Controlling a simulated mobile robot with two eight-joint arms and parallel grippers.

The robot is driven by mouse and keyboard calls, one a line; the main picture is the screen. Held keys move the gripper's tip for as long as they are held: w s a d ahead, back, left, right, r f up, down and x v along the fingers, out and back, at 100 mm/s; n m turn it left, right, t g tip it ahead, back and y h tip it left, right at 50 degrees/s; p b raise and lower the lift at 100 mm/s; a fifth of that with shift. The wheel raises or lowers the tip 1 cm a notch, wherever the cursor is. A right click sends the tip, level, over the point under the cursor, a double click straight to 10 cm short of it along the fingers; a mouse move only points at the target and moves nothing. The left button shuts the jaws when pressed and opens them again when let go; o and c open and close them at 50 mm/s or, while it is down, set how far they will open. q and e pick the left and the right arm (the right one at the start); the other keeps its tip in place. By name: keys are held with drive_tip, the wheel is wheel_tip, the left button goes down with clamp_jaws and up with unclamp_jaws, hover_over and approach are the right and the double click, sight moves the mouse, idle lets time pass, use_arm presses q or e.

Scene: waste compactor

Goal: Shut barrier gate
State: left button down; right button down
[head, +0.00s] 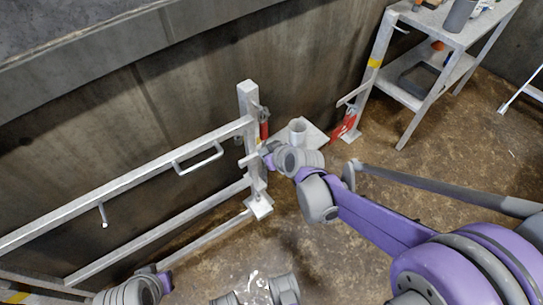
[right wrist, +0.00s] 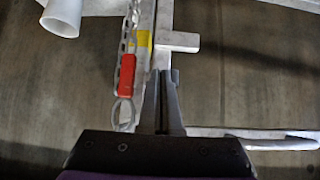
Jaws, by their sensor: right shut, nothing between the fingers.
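The pale metal barrier gate (head: 150,175) runs from the left edge to an upright post (head: 246,98) in the head view. A bent handle (head: 197,158) sits on its top rail. The rail end meets or overlaps the post; I cannot tell if it is latched. My right gripper (head: 264,153) is at the post, below the rail end. In the right wrist view its fingers (right wrist: 164,78) are together and empty, in front of the post (right wrist: 143,60). A short bar (right wrist: 178,42) sticks out above them. My left gripper (head: 154,272) is at bottom left, its fingers unclear.
A chain with a red clip (right wrist: 126,75) hangs beside the post. A white cup-like tube (head: 298,130) stands behind my right wrist. A metal shelf stand (head: 420,100) is at upper right. A concrete wall (head: 180,90) backs the gate; brown floor (head: 340,255) lies open in front.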

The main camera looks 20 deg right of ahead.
use_arm(q)
drive_tip(key=shift+f, duration=0.25)
use_arm(e)
drive_tip(key=shift+w+a+r, duration=0.1)
drive_tip(key=shift+w+a, duration=0.1)
drive_tip(key=shift+w, duration=0.65)
drive_tip(key=shift+w+a+r, duration=0.1)
drive_tip(key=shift+w+a, duration=0.1)
drive_tip(key=shift+w, duration=0.65)
